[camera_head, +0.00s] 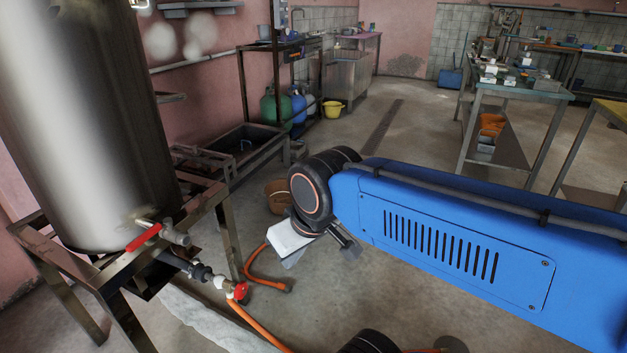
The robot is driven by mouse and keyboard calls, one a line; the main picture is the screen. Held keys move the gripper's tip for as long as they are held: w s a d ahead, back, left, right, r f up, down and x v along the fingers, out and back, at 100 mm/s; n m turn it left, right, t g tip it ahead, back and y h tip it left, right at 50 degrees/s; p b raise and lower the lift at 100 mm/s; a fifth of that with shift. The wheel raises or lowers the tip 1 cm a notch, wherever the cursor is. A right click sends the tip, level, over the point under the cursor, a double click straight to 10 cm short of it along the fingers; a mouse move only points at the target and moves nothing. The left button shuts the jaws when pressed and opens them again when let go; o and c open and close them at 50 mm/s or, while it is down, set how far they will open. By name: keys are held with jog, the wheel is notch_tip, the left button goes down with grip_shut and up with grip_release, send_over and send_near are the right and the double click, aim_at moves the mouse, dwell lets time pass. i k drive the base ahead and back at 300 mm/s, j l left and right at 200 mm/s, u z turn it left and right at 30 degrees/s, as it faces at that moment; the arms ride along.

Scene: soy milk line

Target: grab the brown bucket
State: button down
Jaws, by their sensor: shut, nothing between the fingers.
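The brown bucket (277,196) stands on the floor near the left-middle of the view, beside the metal frame. Its right side is partly hidden behind my arm's black joint. My blue arm reaches in from the right across the picture. My gripper (349,249) seems to be the small dark part below that joint, to the right of and nearer than the bucket. It is shut and apart from the bucket, with nothing seen in it. Its fingers are small and partly hidden.
A steel tank (85,130) on a metal stand (225,230) fills the left. An orange hose (262,281) lies on the floor near the bucket. A yellow bucket (333,109) and gas cylinders (275,108) are at the back. The middle floor is open.

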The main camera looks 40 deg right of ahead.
aim_at(277, 192)
jog(key=z, duration=0.9)
jog(key=i+l+z, duration=0.15)
jog(key=z, duration=0.75)
jog(key=i, duration=1.65)
jog(key=i+u, duration=0.15)
jog(key=i, duration=0.3)
jog(key=i+l+u, duration=0.15)
jog(key=i, duration=0.3)
jog(key=i+l+u, duration=0.1)
jog(key=i, duration=0.35)
jog(key=u, duration=1.65)
